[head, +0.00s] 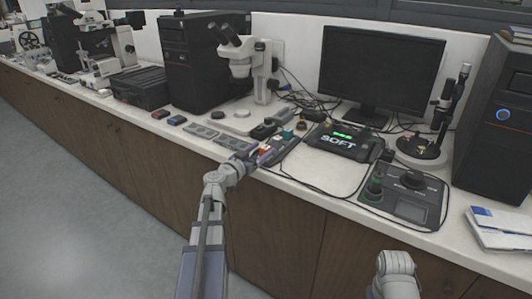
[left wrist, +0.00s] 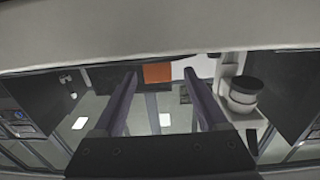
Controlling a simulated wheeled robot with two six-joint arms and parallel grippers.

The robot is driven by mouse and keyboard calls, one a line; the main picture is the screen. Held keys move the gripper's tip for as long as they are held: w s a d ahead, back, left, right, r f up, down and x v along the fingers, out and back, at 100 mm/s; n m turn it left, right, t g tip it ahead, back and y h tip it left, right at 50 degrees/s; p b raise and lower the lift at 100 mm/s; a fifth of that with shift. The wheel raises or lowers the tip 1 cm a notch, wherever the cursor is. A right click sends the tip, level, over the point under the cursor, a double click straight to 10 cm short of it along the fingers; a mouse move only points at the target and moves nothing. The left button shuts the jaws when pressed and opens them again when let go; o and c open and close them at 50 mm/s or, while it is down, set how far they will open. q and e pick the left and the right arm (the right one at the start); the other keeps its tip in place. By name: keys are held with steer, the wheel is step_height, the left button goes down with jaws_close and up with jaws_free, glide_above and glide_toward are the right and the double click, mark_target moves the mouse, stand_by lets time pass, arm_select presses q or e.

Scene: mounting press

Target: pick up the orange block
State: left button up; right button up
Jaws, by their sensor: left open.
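The orange block (head: 265,149) is small and sits near the front edge of the white bench, at the tip of my left arm in the head view. My left gripper (head: 257,156) is at the bench edge close to it and partly hides it. In the left wrist view the orange block (left wrist: 158,74) appears between and beyond the two spread fingers of the left gripper (left wrist: 160,84). The fingers are open, with a gap on each side of the block in the picture. Whether they reach around it I cannot tell. My right gripper does not show; only a link of that arm appears.
A control box with green lights and "SOFT" lettering (head: 340,141) stands right of the block. A stereo microscope (head: 242,60) and a monitor (head: 380,65) stand behind. A knobbed control unit (head: 405,196) is further right. Dark cables lie across the bench.

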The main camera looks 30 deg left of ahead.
arm_select(q)
steer(key=shift+w+d, duration=0.15)
steer(key=shift+w, duration=1.2)
steer(key=shift+w+d, duration=0.15)
steer(key=shift+w, duration=1.2)
steer(key=shift+c, duration=0.2)
jaws_close()
